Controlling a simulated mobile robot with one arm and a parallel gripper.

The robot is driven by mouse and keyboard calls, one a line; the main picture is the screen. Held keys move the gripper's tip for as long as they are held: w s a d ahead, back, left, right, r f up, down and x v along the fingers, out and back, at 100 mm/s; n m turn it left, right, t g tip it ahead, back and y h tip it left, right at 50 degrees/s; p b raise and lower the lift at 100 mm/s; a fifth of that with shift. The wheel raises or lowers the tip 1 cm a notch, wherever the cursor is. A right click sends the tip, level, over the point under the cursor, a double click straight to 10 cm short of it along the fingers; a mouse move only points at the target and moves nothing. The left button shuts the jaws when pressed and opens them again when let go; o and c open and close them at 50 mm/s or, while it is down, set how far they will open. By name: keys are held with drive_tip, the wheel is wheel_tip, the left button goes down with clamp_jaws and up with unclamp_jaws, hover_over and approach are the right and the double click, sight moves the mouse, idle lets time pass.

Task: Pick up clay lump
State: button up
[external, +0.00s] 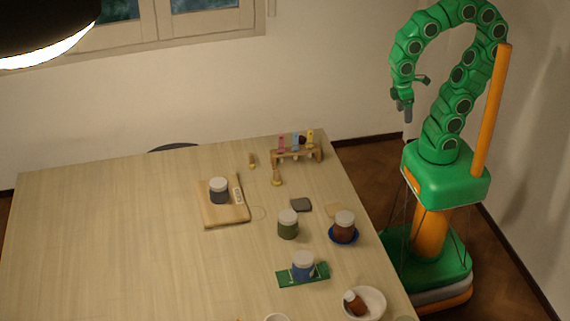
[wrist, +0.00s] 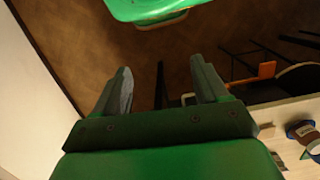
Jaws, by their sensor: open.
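I cannot tell for sure which thing is the clay lump. A small dark grey block (external: 301,205) lies on the table near its right side, and a flat tan piece (external: 334,210) lies just right of it. A small dark brown thing (external: 302,139) shows at the test tube rack. My gripper (external: 403,108) hangs high beyond the table's right edge, apart from everything on it.
The wooden table (external: 100,230) holds a rack (external: 297,156) with coloured tubes, a jar on a board (external: 225,216), a green jar (external: 288,225), a brown jar on a blue dish (external: 343,229), a blue jar (external: 303,265) and a white bowl (external: 372,300). The table's left half is clear.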

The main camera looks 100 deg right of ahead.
drive_tip(key=w+d+f+n+t+h, duration=0.15)
drive_tip(key=w+d+t, duration=0.35)
drive_tip(key=w+d, duration=1.05)
drive_tip(key=w+d+f+n+t+h, duration=0.1)
drive_tip(key=w+d+t+h, duration=0.3)
drive_tip(key=w+d, duration=1.2)
drive_tip(key=n+t+y, duration=0.3)
drive_tip(key=n+y, duration=0.4)
drive_tip(key=y, duration=0.8)
approach(300, 141)
drive_tip(key=shift+s+d+f, duration=0.1)
drive_tip(key=shift+d+f, duration=0.15)
drive_tip(key=shift+d, duration=0.25)
drive_tip(key=shift+s+d+f, duration=0.1)
drive_tip(key=shift+d+f, duration=0.15)
drive_tip(key=shift+d, duration=0.2)
drive_tip(key=shift+a+y, duration=0.3)
drive_tip(key=shift+y, duration=0.05)
drive_tip(key=shift+x, duration=3.75)
